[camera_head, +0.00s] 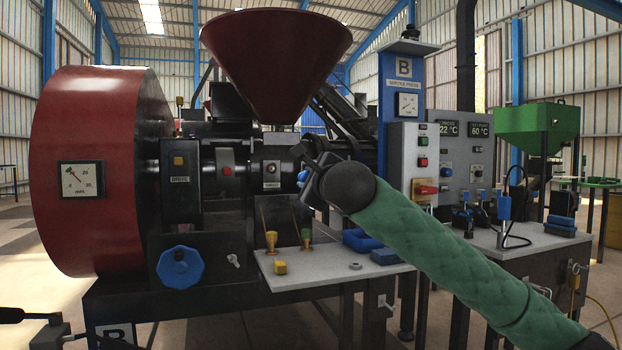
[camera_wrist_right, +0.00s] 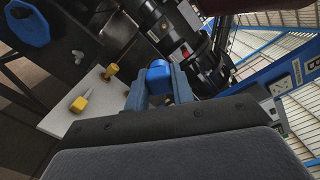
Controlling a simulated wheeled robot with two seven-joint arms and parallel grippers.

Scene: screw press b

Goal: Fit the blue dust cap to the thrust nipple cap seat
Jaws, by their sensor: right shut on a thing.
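The blue dust cap (camera_wrist_right: 158,78) is bright blue and sits between the two fingertips of my right gripper (camera_wrist_right: 160,84) in the right wrist view. The right gripper is shut on it. In the head view this gripper (camera_head: 303,172) is in front of the press, just right of the plate labelled THRUST (camera_head: 272,170), with a small round fitting on that plate. The cap looks apart from the plate, but the exact gap cannot be told. The gripper and dark wrist hide part of the housing behind. My left gripper is not in view.
A blue handwheel (camera_head: 180,267) is on the lower left panel. The red hopper (camera_head: 275,50) is above. A control cabinet (camera_head: 422,160) stands right.

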